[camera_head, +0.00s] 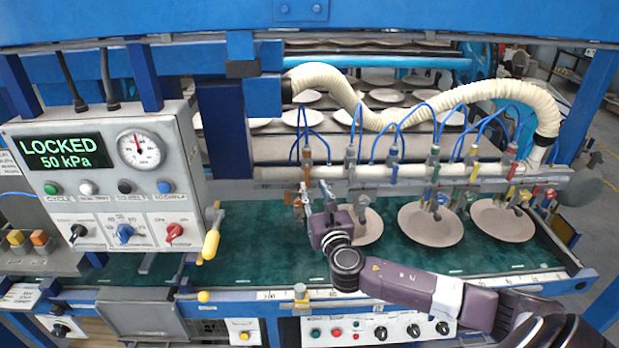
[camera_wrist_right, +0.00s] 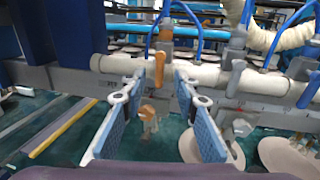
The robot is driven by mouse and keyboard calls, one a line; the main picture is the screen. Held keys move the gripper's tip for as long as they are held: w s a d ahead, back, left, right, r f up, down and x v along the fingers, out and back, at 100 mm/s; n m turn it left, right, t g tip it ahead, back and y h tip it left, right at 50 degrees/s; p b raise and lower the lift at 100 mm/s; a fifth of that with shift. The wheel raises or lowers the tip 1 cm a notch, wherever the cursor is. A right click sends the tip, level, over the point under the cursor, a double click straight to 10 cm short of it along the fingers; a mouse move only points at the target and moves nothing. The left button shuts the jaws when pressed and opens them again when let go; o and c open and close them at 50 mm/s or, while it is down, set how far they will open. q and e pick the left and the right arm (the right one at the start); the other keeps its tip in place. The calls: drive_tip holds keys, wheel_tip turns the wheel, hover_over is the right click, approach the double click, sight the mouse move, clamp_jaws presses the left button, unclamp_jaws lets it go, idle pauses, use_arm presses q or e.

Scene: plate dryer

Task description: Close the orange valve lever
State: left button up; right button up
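The orange valve lever (camera_wrist_right: 160,68) stands roughly upright in front of the white pipe in the right wrist view. In the head view the orange lever (camera_head: 304,190) is small and partly crowded by my gripper. My right gripper (camera_head: 318,192) is just at this leftmost valve. In the right wrist view its two blue-padded fingers (camera_wrist_right: 161,80) are spread, with the lever showing between their tips. I cannot tell whether either finger touches it. A brownish valve part (camera_wrist_right: 149,120) hangs lower between the fingers. My left gripper is not in view.
More valves with blue, green, yellow and red levers line the white manifold pipe (camera_head: 390,171) to the right. Round plates (camera_head: 430,228) lie below on the green bed. A control panel (camera_head: 110,180) reading LOCKED 50 kPa and a yellow handle (camera_head: 211,244) stand at the left.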

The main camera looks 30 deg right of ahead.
sight(308, 176)
drive_tip(key=shift+p+x, duration=0.6)
drive_tip(key=shift+x, duration=2.1)
drive_tip(key=shift+c, duration=0.3)
clamp_jaws()
